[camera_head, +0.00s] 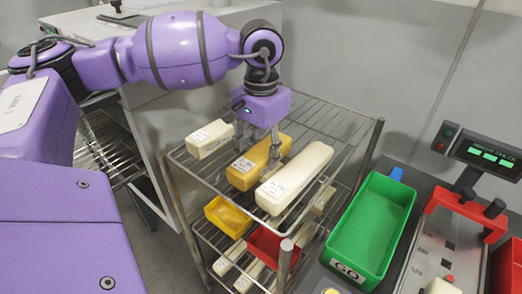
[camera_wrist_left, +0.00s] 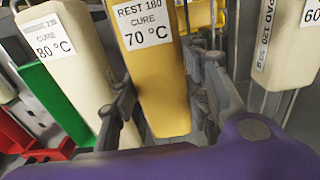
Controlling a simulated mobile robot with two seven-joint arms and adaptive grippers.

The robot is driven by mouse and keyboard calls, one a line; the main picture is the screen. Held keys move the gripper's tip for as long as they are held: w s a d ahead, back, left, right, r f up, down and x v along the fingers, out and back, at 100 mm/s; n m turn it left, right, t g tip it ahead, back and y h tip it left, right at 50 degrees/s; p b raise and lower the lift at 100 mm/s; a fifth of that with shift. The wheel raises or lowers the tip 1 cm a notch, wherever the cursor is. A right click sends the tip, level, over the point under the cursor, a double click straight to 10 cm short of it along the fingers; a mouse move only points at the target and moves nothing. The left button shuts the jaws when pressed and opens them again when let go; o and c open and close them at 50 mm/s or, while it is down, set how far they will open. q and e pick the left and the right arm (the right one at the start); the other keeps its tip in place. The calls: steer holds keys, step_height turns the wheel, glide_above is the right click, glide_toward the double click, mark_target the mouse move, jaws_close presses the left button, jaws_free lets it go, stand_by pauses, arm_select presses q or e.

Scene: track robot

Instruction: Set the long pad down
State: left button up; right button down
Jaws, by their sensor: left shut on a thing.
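My left gripper (camera_head: 257,152) reaches down over the wire rack (camera_head: 325,108) and is shut on the yellow block (camera_head: 243,178). In the left wrist view the same block (camera_wrist_left: 160,85) stands between the two fingers, with a label reading REST 180, CURE 70 °C. Whether its underside touches the rack's top shelf is hard to tell. A long cream block (camera_head: 297,178) lies to its right; its label shows 80 °C in the left wrist view (camera_wrist_left: 72,40). A shorter cream block (camera_head: 209,138) lies to its left, labelled PAD 120 (camera_wrist_left: 285,40). My right gripper is out of view.
Lower shelves hold a yellow bin (camera_head: 228,217), a red bin (camera_head: 268,247) and more cream blocks. A green bin (camera_head: 370,232) stands right of the rack, beside a device with a lit display (camera_head: 490,155). The top shelf's back part is bare.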

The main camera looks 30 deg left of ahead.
mark_target(261, 150)
arm_select(q)
steer(key=o, duration=1.2)
steer(key=shift+f, duration=0.1)
step_height(261, 150, up, 12)
steer(key=shift+r, duration=0.2)
steer(key=shift+s+f, duration=0.1)
